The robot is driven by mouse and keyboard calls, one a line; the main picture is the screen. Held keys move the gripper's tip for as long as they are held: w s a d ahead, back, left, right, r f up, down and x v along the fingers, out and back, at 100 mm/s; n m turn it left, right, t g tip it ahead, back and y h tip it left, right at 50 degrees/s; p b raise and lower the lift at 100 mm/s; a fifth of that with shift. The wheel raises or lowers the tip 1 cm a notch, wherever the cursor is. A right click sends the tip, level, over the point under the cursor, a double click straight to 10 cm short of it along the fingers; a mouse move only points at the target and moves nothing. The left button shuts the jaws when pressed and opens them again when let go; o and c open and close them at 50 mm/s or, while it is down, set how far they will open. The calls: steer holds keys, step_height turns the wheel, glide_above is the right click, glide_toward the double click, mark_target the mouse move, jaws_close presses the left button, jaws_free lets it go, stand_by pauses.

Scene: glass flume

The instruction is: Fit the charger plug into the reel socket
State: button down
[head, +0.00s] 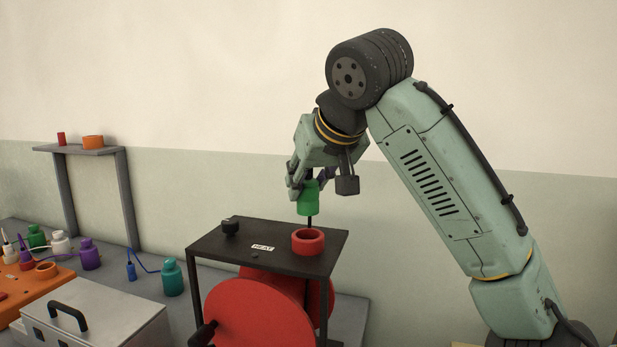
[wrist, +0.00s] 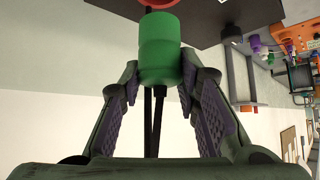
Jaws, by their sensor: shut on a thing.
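My gripper (head: 303,186) is shut on a green plug (head: 308,200) and holds it upright above the black top of the reel. The wrist view shows the green plug (wrist: 160,50) between both fingertips (wrist: 158,78). A thin dark part extends from the plug's lower end towards a red ring-shaped socket (head: 307,252) on the reel top. The green body stands clear above the ring, and I cannot tell whether the dark part has entered it. The red reel drum (head: 258,312) is below the top. The socket is only partly visible in the wrist view (wrist: 118,3).
A black knob (head: 230,227) and a white label (head: 262,247) are on the reel top (head: 215,245). A metal case (head: 95,318), an orange block (head: 25,288) and a teal bottle-shaped thing (head: 172,278) are to the left. A small shelf (head: 85,151) stands behind.

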mark_target(312, 210)
steer(key=shift+f+b, duration=0.75)
steer(key=shift+f, duration=0.7)
steer(key=shift+f+b, duration=0.7)
steer(key=shift+f, duration=0.85)
stand_by(0.8)
steer(key=c, duration=1.1)
jaws_free()
steer(key=v, duration=1.2)
steer(key=shift+d, duration=0.1)
